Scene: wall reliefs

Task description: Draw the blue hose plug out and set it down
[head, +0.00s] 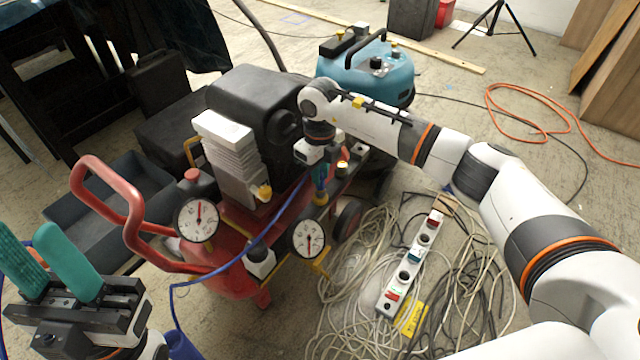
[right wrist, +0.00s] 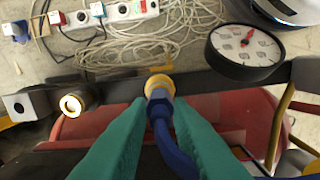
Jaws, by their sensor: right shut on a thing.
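The blue hose plug (right wrist: 160,107) sits between the teal fingers of my right gripper (right wrist: 155,130) in the right wrist view. Its tip meets a yellow-ringed fitting (right wrist: 159,84); I cannot tell how deep it sits. In the head view my right gripper (head: 319,175) reaches down to the red compressor (head: 215,275) and partly hides the plug. The blue hose (head: 262,238) runs from there down to the left. My left gripper (head: 58,268) is open and empty at the lower left, its teal fingers apart.
Two dial gauges (head: 197,219) (head: 308,238) stand on the compressor beside the hose. A lit round button (right wrist: 70,104) is near the fitting. A white power strip (head: 411,262) and tangled cables lie on the floor to the right. A teal machine (head: 365,70) stands behind.

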